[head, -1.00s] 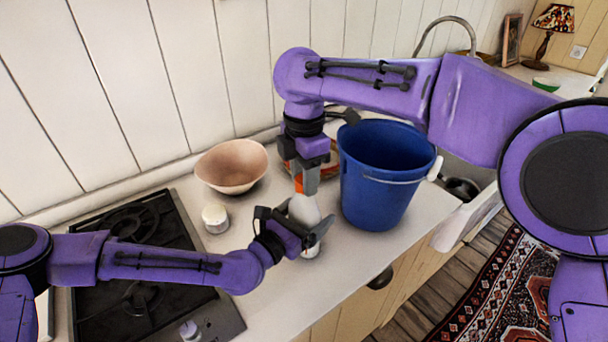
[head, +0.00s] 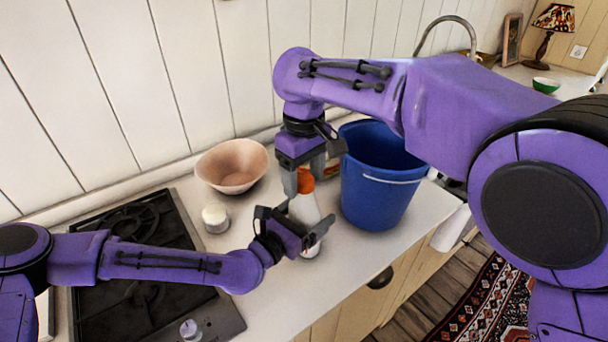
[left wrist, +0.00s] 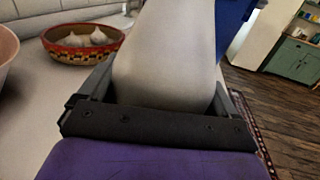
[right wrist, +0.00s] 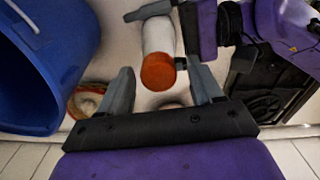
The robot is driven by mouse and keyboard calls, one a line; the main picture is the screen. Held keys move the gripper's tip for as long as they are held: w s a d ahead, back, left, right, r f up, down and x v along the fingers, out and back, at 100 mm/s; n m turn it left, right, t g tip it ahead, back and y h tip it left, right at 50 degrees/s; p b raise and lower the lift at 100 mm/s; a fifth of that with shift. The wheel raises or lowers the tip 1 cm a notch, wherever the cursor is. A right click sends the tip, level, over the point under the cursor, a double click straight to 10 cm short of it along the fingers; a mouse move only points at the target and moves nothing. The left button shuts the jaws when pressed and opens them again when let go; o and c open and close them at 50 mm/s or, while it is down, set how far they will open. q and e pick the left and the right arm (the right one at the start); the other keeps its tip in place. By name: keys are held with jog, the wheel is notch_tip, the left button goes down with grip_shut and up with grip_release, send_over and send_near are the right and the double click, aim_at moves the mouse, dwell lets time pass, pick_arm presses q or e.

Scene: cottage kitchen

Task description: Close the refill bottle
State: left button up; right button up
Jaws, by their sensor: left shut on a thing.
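The refill bottle (head: 306,209) is white and stands on the counter with an orange cap (head: 305,180) at its top. My left gripper (head: 317,238) is shut on the bottle's body; the pale body fills the space between its fingers in the left wrist view (left wrist: 165,60). My right gripper (head: 304,172) is above the bottle, pointing down, with its fingers apart. In the right wrist view the cap (right wrist: 158,72) shows beyond and between the open fingertips, not gripped. Whether the cap is fully seated cannot be told.
A blue bucket (head: 380,190) stands close right of the bottle. A pink bowl (head: 232,166), a small white jar (head: 215,217) and a black hob (head: 130,250) are to the left. A basket with garlic (left wrist: 80,42) is behind. The counter's front edge is near the bottle.

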jog(key=shift+r, duration=2.25)
jog(key=shift+c, duration=0.4)
jog(key=shift+f, duration=0.35)
notch_tip(320, 180, up, 4)
jog(key=n, duration=1)
jog(key=shift+r+n, duration=0.1)
jog(key=shift+n, duration=0.3)
jog(key=shift+d+n, duration=0.1)
jog(key=shift+n, duration=0.4)
